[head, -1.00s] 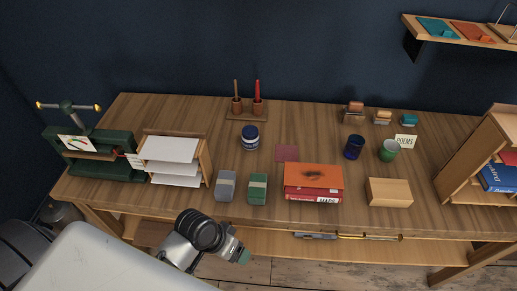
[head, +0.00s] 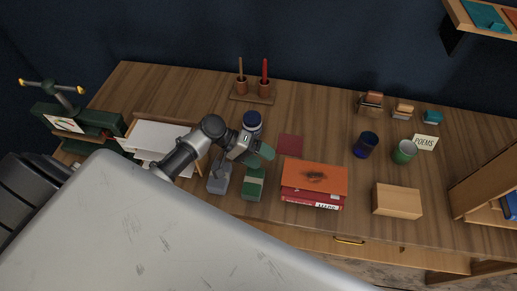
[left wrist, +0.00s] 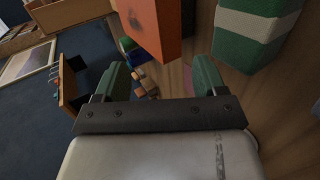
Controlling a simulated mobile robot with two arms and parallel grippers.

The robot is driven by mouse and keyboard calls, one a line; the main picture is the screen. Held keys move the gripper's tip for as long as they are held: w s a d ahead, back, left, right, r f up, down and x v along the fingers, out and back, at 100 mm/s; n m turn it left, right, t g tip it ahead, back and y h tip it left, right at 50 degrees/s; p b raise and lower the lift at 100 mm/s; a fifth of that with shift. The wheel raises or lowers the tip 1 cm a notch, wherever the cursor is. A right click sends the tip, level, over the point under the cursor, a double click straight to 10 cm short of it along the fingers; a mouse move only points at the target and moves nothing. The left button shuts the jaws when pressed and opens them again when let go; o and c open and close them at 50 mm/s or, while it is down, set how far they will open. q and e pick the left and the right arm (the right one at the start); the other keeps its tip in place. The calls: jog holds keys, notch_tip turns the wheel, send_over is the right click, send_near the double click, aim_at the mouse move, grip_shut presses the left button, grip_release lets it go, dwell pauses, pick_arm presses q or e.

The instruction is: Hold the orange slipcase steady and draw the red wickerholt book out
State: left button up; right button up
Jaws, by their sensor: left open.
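The orange slipcase (head: 315,174), with a dark picture on top, lies flat near the front of the desk. Red book edges (head: 300,195) show at its front, low down, with a pale label reading something like "MAPS". I cannot read "wickerholt" or tell which red edge is that book. My left gripper (head: 262,152) is over the desk, left of the slipcase and apart from it. In the left wrist view my left gripper (left wrist: 160,80) is open and empty, and the slipcase (left wrist: 157,28) is beyond its fingers. My right gripper is not in view.
A green block with a pale band (head: 253,183) and a grey block (head: 219,178) stand left of the slipcase. A wooden box (head: 397,201) is to its right. A dark red mat (head: 290,145) lies behind.

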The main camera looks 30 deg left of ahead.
aim_at(285, 170)
pick_arm(q)
jog(key=b+x, duration=0.2)
jog(key=x, duration=0.3)
jog(key=shift+w+f, duration=0.15)
jog(key=shift+f, duration=0.1)
jog(key=b+x, duration=0.1)
jog(key=x, duration=0.2)
jog(key=shift+w+d, duration=0.15)
jog(key=shift+d, duration=0.2)
jog(key=shift+d+f, duration=0.1)
jog(key=c, duration=0.7)
jog(key=shift+c, duration=0.6)
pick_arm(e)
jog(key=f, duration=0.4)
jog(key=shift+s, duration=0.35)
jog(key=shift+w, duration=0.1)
